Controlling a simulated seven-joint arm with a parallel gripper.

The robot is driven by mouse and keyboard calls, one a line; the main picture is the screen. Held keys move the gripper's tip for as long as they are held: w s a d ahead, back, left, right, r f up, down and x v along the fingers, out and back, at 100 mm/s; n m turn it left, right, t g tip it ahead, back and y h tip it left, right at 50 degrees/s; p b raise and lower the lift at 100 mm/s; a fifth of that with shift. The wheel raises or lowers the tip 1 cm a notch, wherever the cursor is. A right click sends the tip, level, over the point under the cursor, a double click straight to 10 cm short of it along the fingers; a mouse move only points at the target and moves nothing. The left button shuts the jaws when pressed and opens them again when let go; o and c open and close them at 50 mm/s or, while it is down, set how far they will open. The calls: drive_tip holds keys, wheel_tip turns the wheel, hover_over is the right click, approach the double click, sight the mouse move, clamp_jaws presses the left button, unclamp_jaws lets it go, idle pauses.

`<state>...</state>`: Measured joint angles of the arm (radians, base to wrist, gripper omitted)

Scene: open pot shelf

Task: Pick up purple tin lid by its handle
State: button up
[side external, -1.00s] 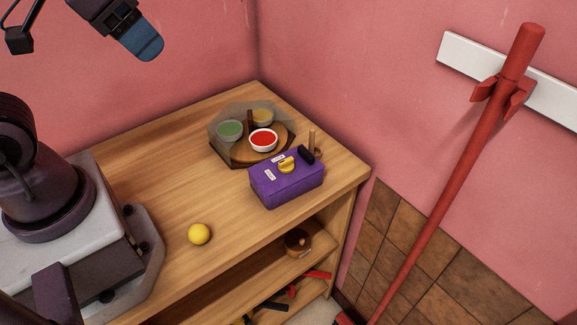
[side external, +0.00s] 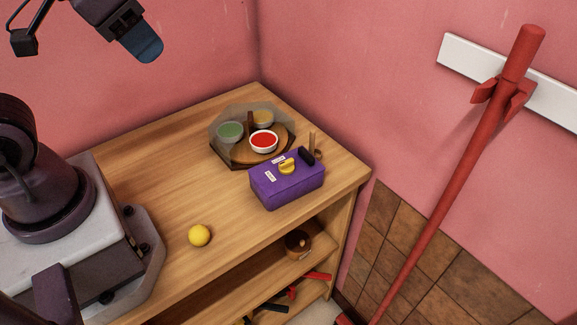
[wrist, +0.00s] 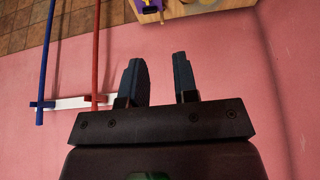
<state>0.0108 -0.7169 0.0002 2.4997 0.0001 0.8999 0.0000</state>
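The purple tin (side external: 288,187) stands on the wooden shelf top, toward its right front corner. A dark object shows at the lid's far right edge. In the wrist view a small part of the purple tin (wrist: 148,6) shows at the top edge. My gripper (wrist: 160,76) is open and empty in the wrist view, with its two dark fingers apart. In the side view my gripper (side external: 146,48) is high at the upper left, far above and left of the tin.
A yellow ball (side external: 199,235) lies at the front. A lower shelf holds a brown pot (side external: 298,244). The shelf top's left middle is clear.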

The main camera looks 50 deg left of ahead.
drive_tip(key=w+d+f+n+g, duration=0.2)
drive_tip(key=w+f+g, duration=0.3)
drive_tip(key=w, duration=0.4)
drive_tip(key=n, duration=1.5)
hover_over(307, 153)
wheel_tip(307, 153, down, 18)
drive_tip(key=shift+s+d+r, duration=0.1)
drive_tip(key=shift+r, duration=0.1)
drive_tip(key=shift+a+f, duration=0.2)
drive_tip(key=shift+f, duration=2.8)
drive_tip(key=shift+c, duration=0.4)
clamp_jaws()
